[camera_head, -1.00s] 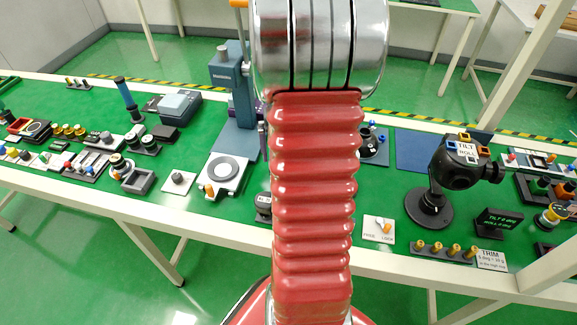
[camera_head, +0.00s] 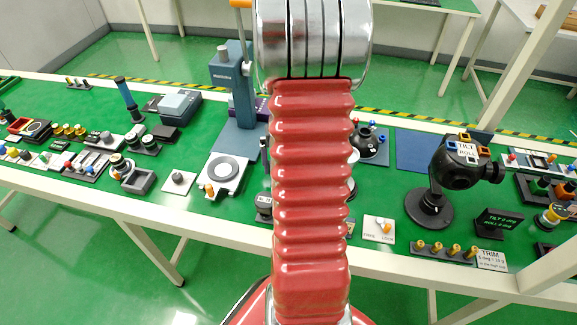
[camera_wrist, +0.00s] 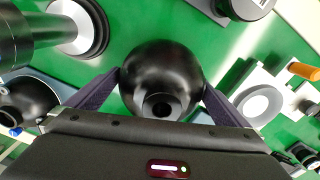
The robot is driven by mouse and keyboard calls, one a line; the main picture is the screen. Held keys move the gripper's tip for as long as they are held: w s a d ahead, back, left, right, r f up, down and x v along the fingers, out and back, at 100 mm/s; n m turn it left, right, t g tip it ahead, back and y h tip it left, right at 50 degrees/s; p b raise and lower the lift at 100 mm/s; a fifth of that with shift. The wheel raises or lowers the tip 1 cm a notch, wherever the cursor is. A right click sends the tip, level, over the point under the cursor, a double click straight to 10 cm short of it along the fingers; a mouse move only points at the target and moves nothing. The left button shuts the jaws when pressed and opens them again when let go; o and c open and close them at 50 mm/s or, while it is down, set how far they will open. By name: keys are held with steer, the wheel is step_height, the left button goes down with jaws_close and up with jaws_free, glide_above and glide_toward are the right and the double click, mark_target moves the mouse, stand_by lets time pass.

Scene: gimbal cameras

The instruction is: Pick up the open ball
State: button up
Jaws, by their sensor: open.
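A black ball (camera_wrist: 160,72) with a round opening on its near side sits between the two fingers of my gripper (camera_wrist: 162,80) in the wrist view. The fingers are open, one on each side of the ball and close to it. I cannot tell whether they touch it. In the head view my red arm covers the middle of the bench, and the gripper and this ball do not show.
A second black ball-like device (camera_wrist: 28,100) lies left in the wrist view, near a dark post on a round base (camera_wrist: 85,30). A white plate with a grey ring (camera_wrist: 258,104) is at right. The gimbal stand (camera_head: 430,205) stands right of my arm.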

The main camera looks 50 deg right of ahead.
stand_by(0.4)
steer(key=c, duration=1)
